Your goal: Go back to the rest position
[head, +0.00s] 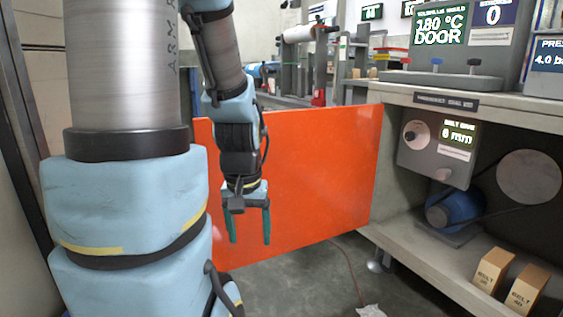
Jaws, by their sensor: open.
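My gripper (249,226) hangs with its fingers pointing down, in front of a large orange panel (320,185). Its two green fingers are apart and nothing shows between them. My arm comes down from the upper left of the head view, and its light blue and grey links cover much of the left side. I cannot tell how far the gripper is from the panel.
A workbench (470,100) on the right carries a display reading "180 °C DOOR" (440,30). Under it are a dial box (437,148), a blue motor (455,208) and two small cartons (510,280). A cable (352,270) and a crumpled pale thing (371,311) lie on the grey floor.

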